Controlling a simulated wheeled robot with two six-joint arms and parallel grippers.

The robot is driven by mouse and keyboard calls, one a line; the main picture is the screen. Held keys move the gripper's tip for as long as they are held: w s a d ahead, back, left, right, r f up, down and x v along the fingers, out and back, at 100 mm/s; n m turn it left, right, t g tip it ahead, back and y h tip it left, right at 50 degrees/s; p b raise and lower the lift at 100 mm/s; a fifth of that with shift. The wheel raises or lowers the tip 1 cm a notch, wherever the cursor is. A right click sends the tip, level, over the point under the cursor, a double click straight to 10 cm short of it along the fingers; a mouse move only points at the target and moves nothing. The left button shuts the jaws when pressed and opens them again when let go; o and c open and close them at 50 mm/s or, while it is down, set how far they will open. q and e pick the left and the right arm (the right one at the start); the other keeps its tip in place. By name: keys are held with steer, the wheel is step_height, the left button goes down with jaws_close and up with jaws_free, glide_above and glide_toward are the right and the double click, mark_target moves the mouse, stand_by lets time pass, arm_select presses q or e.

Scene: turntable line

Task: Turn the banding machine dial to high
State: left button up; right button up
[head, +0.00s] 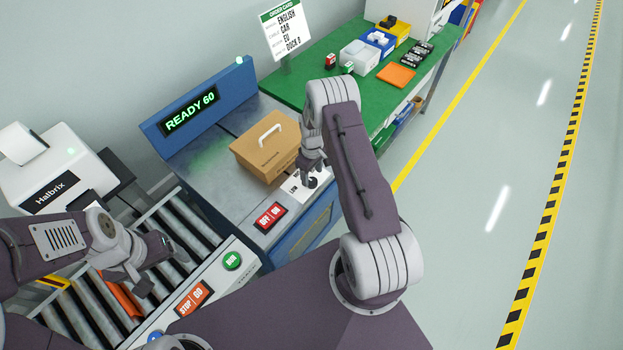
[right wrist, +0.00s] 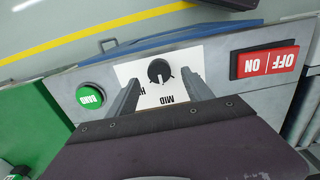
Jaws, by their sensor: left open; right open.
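The banding machine dial is a black knob (right wrist: 159,71) on a white plate (right wrist: 150,92) in the right wrist view. The word MID shows on the plate; an H is partly hidden by a finger. A small pale mark on the knob faces roughly toward MID. My right gripper (right wrist: 158,80) is open, its fingers either side of the knob in the picture; I cannot tell whether they touch it. In the head view the right gripper (head: 311,176) is over the dial plate (head: 296,187). My left gripper (head: 145,280) is open above the roller conveyor.
A cardboard box (head: 266,148) sits on the machine top beside a READY 60 display (head: 190,112). An OFF/ON switch (right wrist: 270,62) and a green BAND button (right wrist: 90,96) flank the dial. A green table (head: 300,67) holds bins behind.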

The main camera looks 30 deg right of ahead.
mark_target(312, 181)
step_height(312, 181, down, 4)
steer(key=shift+w+d+f, duration=0.1)
jaws_close()
steer(key=m+b, duration=0.1)
steer(key=m, duration=0.2)
steer(key=shift+b, duration=0.4)
steer(key=m+b, duration=0.1)
steer(key=m, duration=0.2)
steer(key=shift+m, duration=0.3)
steer(key=shift+m+b, duration=0.5)
steer(key=shift+m, duration=0.7)
